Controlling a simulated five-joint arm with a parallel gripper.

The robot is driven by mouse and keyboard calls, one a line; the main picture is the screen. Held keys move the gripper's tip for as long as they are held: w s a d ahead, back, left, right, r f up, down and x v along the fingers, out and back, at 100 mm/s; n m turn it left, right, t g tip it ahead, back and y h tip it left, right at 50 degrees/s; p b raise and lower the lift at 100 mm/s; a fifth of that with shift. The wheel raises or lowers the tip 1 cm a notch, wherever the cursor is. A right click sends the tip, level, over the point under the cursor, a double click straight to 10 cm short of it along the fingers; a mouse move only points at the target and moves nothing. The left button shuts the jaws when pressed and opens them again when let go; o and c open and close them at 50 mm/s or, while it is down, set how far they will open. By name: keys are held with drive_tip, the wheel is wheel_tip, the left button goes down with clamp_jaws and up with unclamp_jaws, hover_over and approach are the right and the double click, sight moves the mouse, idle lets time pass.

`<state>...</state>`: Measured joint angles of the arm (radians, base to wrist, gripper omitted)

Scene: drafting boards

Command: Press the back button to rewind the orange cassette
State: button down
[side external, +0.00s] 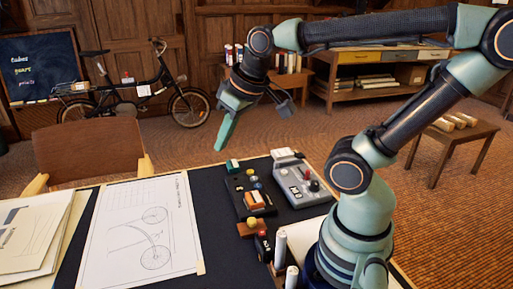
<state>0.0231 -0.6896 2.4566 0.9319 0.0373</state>
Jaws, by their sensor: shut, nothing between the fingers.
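My gripper (223,143) is shut and empty, pointing down in the air above the far edge of the desk. It is apart from everything on the desk. An orange piece (256,199), which looks like the orange cassette, sits on a dark panel (239,187) with small coloured buttons. A grey device (297,187) with a red knob stands to the right of the panel. A yellow button (252,222) on a brown block is at the near end of the panel. The buttons are too small for me to tell which is the back button.
A drawing sheet (137,236) and folders (30,240) lie on the left of the desk. White cylinders (280,247) stand near my base. A chair (90,157) stands beyond the desk. The dark mat (212,225) is bare between sheet and panel.

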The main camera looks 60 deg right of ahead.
drive_tip(key=w+d+f+m+g, duration=0.35)
drive_tip(key=d+m+g, duration=0.25)
drive_tip(key=d+m, duration=0.25)
drive_tip(key=m+g+y, duration=0.4)
drive_tip(key=m+g, duration=0.1)
drive_tip(key=m, duration=0.2)
hover_over(257, 184)
wheel_tip(257, 184, down, 7)
drive_tip(key=shift+d+f, duration=0.2)
drive_tip(key=shift+f, duration=0.35)
drive_tip(key=shift+f, duration=4.4)
drive_tip(key=shift+a+f, duration=0.1)
drive_tip(key=shift+f, duration=0.3)
